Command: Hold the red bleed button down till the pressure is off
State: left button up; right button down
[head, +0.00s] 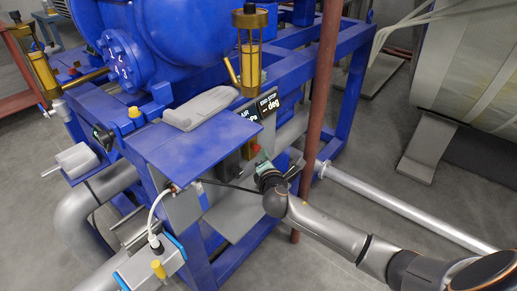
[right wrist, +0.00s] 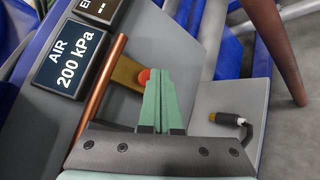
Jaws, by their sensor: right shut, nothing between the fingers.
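The red bleed button (right wrist: 144,76) is a small red-orange knob at the end of a brass block (right wrist: 127,74) on a grey panel in the right wrist view. My right gripper (right wrist: 158,72) has green fingers pressed together with nothing between them. Its tips are right beside the button and partly overlap it; I cannot tell whether they touch or press it. The pressure display (right wrist: 72,60) reads AIR 200 kPa. My left gripper is not in view.
A copper pipe (right wrist: 103,85) runs between display and button. A black lever-like fitting (right wrist: 228,119) is on the panel at right. A red-brown post (head: 322,90) stands close behind my right gripper. A blue plate (head: 192,150) juts out at left.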

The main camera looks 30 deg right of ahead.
jog(key=shift+w+a, duration=0.25)
jog(key=shift+w, duration=0.25)
dwell(2.5)
jog(key=shift+s+d+p, duration=0.4)
jog(key=shift+s+p, duration=0.1)
jog(key=shift+s, duration=0.35)
jog(key=s, duration=0.1)
jog(key=s+d+p, duration=0.1)
jog(key=s, duration=0.1)
jog(key=s+d+p, duration=0.1)
jog(key=shift+s, duration=0.35)
dwell(0.3)
